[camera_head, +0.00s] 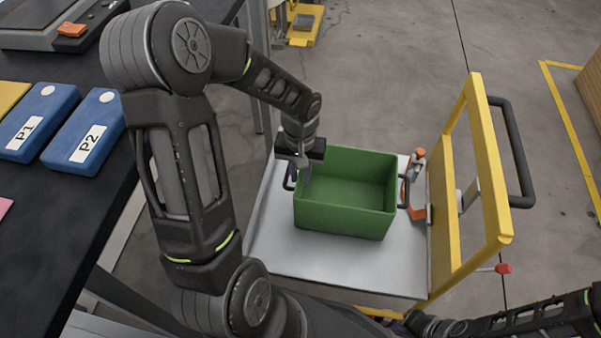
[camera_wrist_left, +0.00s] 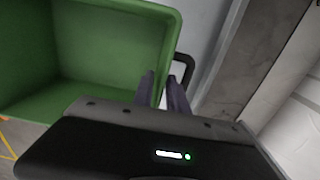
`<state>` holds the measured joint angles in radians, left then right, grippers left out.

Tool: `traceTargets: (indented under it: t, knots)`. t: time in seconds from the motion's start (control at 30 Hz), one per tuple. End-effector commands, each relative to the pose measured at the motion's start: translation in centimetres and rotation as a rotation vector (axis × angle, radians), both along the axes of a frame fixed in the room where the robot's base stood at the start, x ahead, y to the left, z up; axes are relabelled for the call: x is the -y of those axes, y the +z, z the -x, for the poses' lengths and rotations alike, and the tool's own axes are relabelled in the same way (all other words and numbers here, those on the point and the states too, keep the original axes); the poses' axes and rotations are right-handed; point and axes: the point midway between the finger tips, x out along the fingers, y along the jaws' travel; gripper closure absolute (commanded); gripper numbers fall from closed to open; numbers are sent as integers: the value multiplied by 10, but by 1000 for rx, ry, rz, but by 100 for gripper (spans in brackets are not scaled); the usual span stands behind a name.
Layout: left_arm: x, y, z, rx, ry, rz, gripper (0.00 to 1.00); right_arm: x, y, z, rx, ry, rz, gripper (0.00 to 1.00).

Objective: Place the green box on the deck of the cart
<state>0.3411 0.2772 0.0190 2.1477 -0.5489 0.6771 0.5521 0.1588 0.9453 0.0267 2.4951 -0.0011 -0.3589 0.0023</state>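The green box (camera_head: 345,212) is an open, empty-looking bin with dark side handles. In the head view it is upright over the grey deck (camera_head: 270,245) of the cart; I cannot tell whether its underside fully touches the deck. My left gripper (camera_head: 302,172) is at the box's left side, by the handle. In the left wrist view the fingers (camera_wrist_left: 163,92) straddle the wall of the green box (camera_wrist_left: 110,45), with little gap left, and look shut on it. The other handle (camera_head: 404,191) is free. Part of my right arm shows at the lower right; its gripper is not seen.
The cart's yellow frame (camera_head: 492,165) with a dark push bar (camera_head: 515,150) rises right of the deck. An orange-and-grey clamp-like part (camera_head: 417,185) stands close to the box's right side. A black table (camera_head: 75,225) with blue boxes (camera_head: 85,130) is at left.

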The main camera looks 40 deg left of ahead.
Motion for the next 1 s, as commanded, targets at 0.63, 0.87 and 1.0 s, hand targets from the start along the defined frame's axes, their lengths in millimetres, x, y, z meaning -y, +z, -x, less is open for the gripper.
traceTargets:
  t: [0.63, 0.87, 1.0]
  knots:
    - [-1, 30, -1, 5, 0, -2, 73, -1, 12, 1, -1, 3, -1, 100]
    - [0, 78, -1, 4, -1, -1, 73, -1, 26, 1, -1, 4, -1, 100]
    - [-1, 104, -1, 3, 1, 0, 73, -1, 32, 1, 0, 4, -1, 100]
